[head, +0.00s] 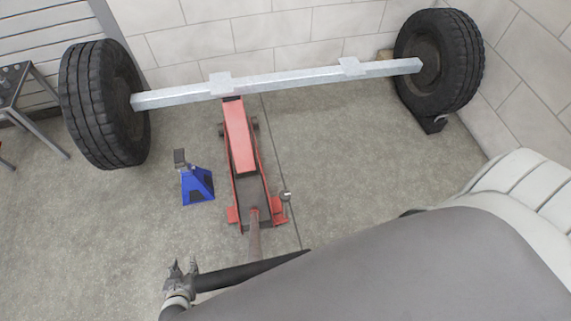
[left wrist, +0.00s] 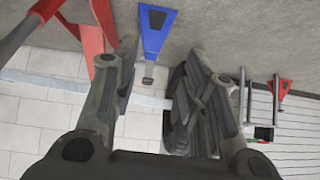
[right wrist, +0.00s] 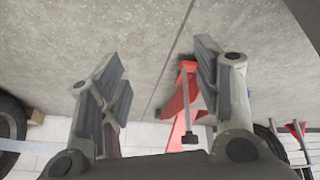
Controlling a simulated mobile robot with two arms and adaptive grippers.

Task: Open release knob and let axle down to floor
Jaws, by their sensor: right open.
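A grey metal axle beam (head: 290,83) with a black tyre at each end lies across the head of a red floor jack (head: 240,140). Whether the tyres touch the floor is unclear. My left gripper (head: 182,267) is left of the jack handle (head: 254,235), open and empty in the left wrist view (left wrist: 155,65). My right gripper (right wrist: 155,65) is open and empty, with the jack beyond its fingers; my own arm hides it in the head view.
A blue jack stand (head: 198,185) stands on the floor left of the jack. A dark stool (head: 28,95) is at the far left. A black piece (head: 432,122) lies by the right tyre. Block walls close the back and right. Floor between jack and right tyre is clear.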

